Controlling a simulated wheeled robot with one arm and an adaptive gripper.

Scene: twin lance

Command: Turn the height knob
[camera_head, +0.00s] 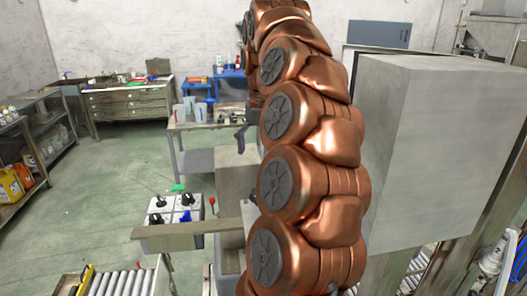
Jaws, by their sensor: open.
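A light control box (173,232) stands low at left of centre. Its top carries several black knobs, one of them the front-left knob (156,219), and a blue knob (185,216). A green part (178,187) shows at its back edge. I cannot read any labels, so I cannot tell which is the height knob. My gripper (241,139) shows as dark fingers just left of my copper arm, partly hidden by it. It is open, above and to the right of the box in the picture, apart from the knobs. I see nothing held.
A flat metal bar (175,232) crosses in front of the box. A red-tipped lever (212,202) stands to its right. A roller conveyor (122,283) lies at the bottom left. A large grey cabinet (430,150) fills the right. The green floor at left is open.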

